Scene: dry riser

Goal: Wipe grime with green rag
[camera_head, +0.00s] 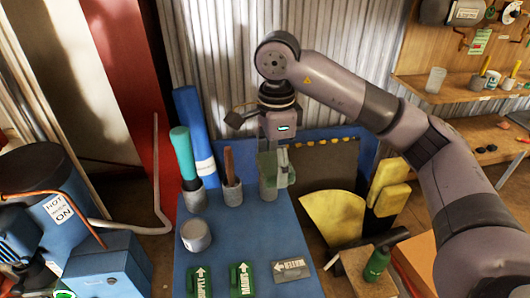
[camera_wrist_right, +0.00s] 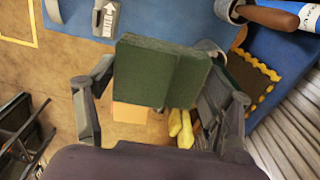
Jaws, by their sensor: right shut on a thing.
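My right gripper (camera_head: 275,172) comes in from the right and is over the far end of the blue table (camera_head: 240,240), pointing down. It is shut on the green rag (camera_head: 283,168), a folded, block-like pad. In the right wrist view the rag (camera_wrist_right: 150,70) sits between the two fingers (camera_wrist_right: 160,95). Whether it touches the table cannot be told. Two green plates (camera_head: 197,281) (camera_head: 242,279) and a grey plate (camera_head: 291,269), each with an arrow and lettering, lie at the near side. I cannot make out any clear grime. My left gripper is not in view.
A grey cup (camera_head: 196,235) and two holders with upright tools (camera_head: 183,155) (camera_head: 229,165) stand on the table's left side. A blue machine (camera_head: 60,220) is at left. Yellow pieces (camera_head: 336,217) and a green bottle (camera_head: 377,264) are at right. The table's middle is clear.

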